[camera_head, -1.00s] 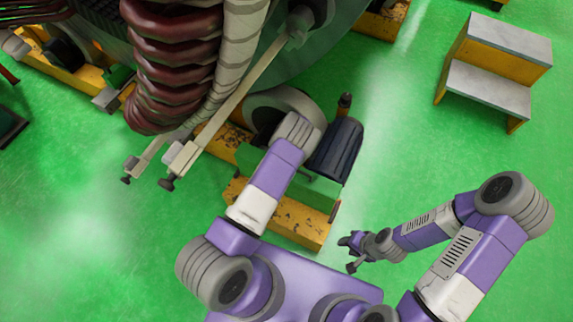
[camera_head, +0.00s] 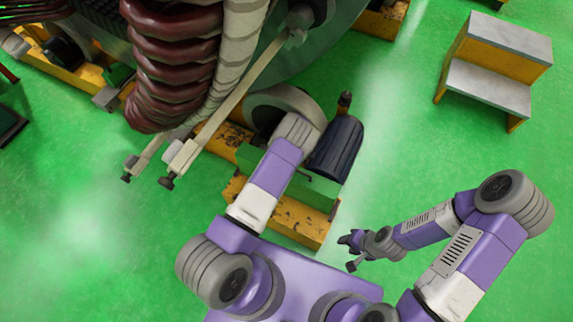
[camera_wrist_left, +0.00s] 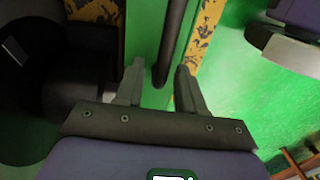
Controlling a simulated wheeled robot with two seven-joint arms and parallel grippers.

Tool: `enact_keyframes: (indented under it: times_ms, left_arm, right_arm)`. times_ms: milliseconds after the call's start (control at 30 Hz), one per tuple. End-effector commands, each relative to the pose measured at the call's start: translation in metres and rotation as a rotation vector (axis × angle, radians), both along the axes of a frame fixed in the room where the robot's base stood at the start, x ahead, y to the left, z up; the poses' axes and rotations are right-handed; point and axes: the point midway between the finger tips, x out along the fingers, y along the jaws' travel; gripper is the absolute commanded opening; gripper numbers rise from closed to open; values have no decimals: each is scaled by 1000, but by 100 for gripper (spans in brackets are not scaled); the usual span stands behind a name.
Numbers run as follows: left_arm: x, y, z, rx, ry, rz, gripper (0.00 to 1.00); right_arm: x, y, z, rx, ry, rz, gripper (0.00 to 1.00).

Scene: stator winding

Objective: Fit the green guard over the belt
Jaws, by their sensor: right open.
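A green piece (camera_head: 312,188), which looks like the guard, sits low beside the dark ribbed motor (camera_head: 337,148) on a yellow base. In the left wrist view a green surface (camera_wrist_left: 146,38) carries a dark bar (camera_wrist_left: 171,45). My left gripper (camera_wrist_left: 160,70) is open there, its two fingers apart on either side of the bar's lower end, with gaps showing; I cannot tell the depth. In the head view my left arm hides that gripper. My right gripper (camera_head: 349,252) is open and empty over the floor. I cannot make out the belt.
Large red-brown coils (camera_head: 175,65) and a pale wrapped bundle (camera_head: 238,50) stand at upper left, with pale clamp bars (camera_head: 225,108) beside them. Yellow steps (camera_head: 495,70) stand at upper right. The green floor between is clear.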

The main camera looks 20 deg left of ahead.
Motion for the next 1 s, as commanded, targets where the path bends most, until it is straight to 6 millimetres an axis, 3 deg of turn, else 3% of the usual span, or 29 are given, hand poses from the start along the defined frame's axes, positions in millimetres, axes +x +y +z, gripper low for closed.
enact_keyframes:
  times_ms: [367, 733, 1000]
  left_arm:
    - [-1, 0, 1, -1, 3, 0, 49]
    - [4, -1, 59, -1, 0, 0, 49]
    - [5, -1, 76, 0, 1, 0, 49]
  right_arm:
    - [0, 0, 1, 0, 0, 0, 43]
    - [0, 0, 24, 0, 0, 0, 43]
    - [0, 0, 28, 0, 0, 0, 43]
